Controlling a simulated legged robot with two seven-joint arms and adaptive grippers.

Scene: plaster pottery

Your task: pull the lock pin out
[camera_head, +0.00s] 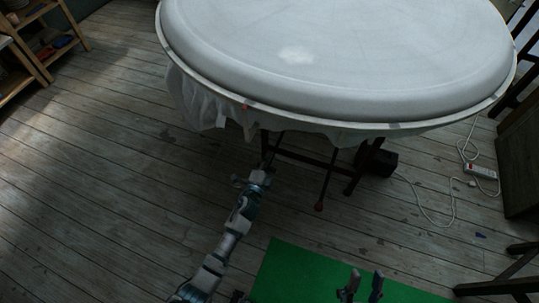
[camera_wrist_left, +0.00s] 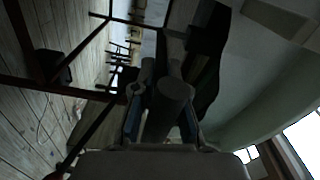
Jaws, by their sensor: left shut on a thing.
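My left gripper (camera_head: 266,166) reaches under the near edge of the large white round plaster form (camera_head: 330,50), beside its dark frame (camera_head: 290,158). In the left wrist view the left gripper (camera_wrist_left: 160,125) is shut on a dark grey cylindrical piece (camera_wrist_left: 172,92), which looks like the lock pin. The far end of this piece and its seat are hidden in shadow, so I cannot tell how deep it sits. My right gripper (camera_head: 361,284) is at the bottom of the head view, its two fingers apart and empty.
Translucent plastic sheeting (camera_head: 198,100) hangs below the form's rim. A dark rod with a reddish tip (camera_head: 319,206) slants down from the frame. A green mat (camera_head: 290,275) lies in front. A power strip (camera_head: 480,170) with a white cable lies at right. The left floor is clear.

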